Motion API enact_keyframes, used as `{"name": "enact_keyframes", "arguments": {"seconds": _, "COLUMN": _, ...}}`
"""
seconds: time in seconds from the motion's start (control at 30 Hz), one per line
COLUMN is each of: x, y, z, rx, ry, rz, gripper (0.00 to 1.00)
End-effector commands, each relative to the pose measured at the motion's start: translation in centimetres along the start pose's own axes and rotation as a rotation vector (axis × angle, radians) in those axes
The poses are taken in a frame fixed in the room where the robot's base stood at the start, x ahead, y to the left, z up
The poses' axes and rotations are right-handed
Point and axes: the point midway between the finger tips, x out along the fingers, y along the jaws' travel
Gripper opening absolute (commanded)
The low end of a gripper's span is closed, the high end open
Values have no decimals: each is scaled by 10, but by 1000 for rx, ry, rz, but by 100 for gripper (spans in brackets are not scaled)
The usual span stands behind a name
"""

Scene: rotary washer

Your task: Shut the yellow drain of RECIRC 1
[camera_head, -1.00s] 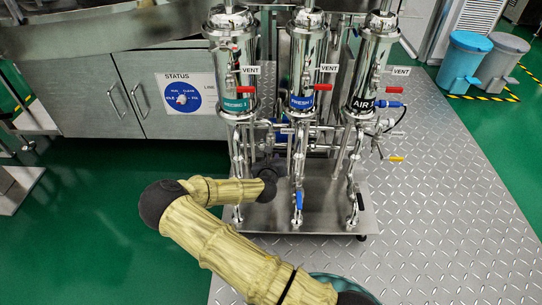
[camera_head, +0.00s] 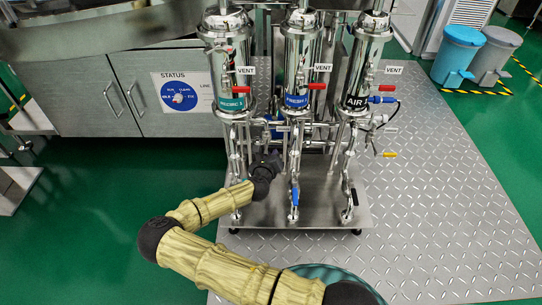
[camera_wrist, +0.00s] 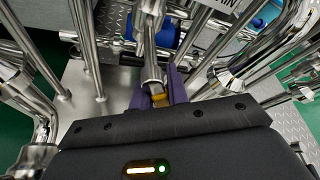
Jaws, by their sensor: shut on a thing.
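The RECIRC 1 housing (camera_head: 229,70), a steel cylinder with a teal label, stands at the left of three in the head view. My gripper (camera_head: 268,163) is low beside its pipework there, and its fingers are too small and dark to make out. The handle sits at the near end of a steel pipe fitting (camera_wrist: 150,70). Most of the handle is hidden, so I cannot tell its angle.
The FRESH housing (camera_head: 300,60) and AIR housing (camera_head: 363,60) stand to the right. Steel pipes crowd my gripper in the wrist view. Open floor lies at the front left.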

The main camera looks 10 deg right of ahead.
Motion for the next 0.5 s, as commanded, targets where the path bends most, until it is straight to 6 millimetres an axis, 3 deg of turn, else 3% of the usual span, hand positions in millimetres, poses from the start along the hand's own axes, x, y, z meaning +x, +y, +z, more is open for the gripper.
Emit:
{"name": "enact_keyframes", "arguments": {"seconds": 0.03, "x": 0, "y": 0, "z": 0, "rx": 0, "ry": 1, "rz": 0, "gripper": 18}}
{"name": "enact_keyframes", "arguments": {"seconds": 0.13, "x": 0, "y": 0, "z": 0, "rx": 0, "ry": 1, "rz": 1, "gripper": 38}}
{"name": "enact_keyframes", "arguments": {"seconds": 0.5, "x": -4, "y": 0, "z": 0, "rx": -1, "ry": 1, "rz": 1, "gripper": 38}}
